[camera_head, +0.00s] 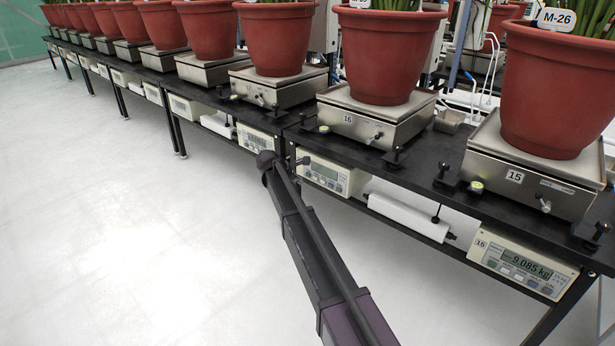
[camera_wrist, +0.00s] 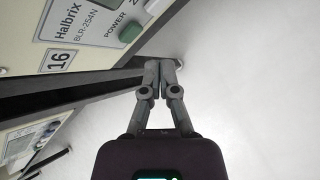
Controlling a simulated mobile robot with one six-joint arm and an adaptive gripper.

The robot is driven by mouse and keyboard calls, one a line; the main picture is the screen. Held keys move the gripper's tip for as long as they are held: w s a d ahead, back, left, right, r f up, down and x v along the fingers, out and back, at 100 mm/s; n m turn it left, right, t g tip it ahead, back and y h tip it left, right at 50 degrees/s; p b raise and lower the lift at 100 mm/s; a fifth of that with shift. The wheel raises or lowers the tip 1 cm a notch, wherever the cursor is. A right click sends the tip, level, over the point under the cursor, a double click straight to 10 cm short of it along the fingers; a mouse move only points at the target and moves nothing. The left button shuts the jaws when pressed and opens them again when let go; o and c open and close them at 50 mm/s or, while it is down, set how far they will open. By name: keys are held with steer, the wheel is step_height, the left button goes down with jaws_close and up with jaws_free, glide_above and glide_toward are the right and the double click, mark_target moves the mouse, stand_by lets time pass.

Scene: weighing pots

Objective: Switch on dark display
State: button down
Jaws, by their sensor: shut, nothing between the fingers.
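The scale display unit numbered 16 (camera_wrist: 58,60), marked Halbrix BLR-254N, fills the upper left of the wrist view. Its green power button (camera_wrist: 132,31) sits beside the word POWER. The same unit (camera_head: 330,174) hangs under the bench in the head view; I see no readable digits on it there. My gripper (camera_wrist: 157,66) is shut and empty, its fingertips apart from the button in the wrist picture. In the head view my gripper (camera_head: 300,161) is at the left end of unit 16, by a bench leg; contact cannot be told.
Unit 15 (camera_head: 522,264) at the right is lit and reads 9.085 kg. Another display unit (camera_head: 256,138) hangs left of unit 16. Red pots (camera_head: 388,55) stand on scales above the black bench (camera_head: 412,165). The pale floor (camera_head: 130,220) in front is clear.

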mark_target(310, 179)
steer(key=shift+w+d, duration=0.5)
steer(key=shift+w, duration=0.1)
steer(key=shift+w+d, duration=0.55)
steer(key=shift+w, duration=0.15)
stand_by(2.3)
steer(key=shift+s, duration=0.1)
stand_by(0.3)
steer(key=shift+s+a, duration=0.55)
steer(key=shift+s, duration=0.05)
steer(key=shift+s, duration=0.1)
steer(key=shift+s+a, duration=0.8)
steer(key=shift+s, duration=0.15)
steer(key=shift+s+a, duration=0.75)
steer(key=shift+s, duration=0.2)
steer(key=shift+d, duration=0.1)
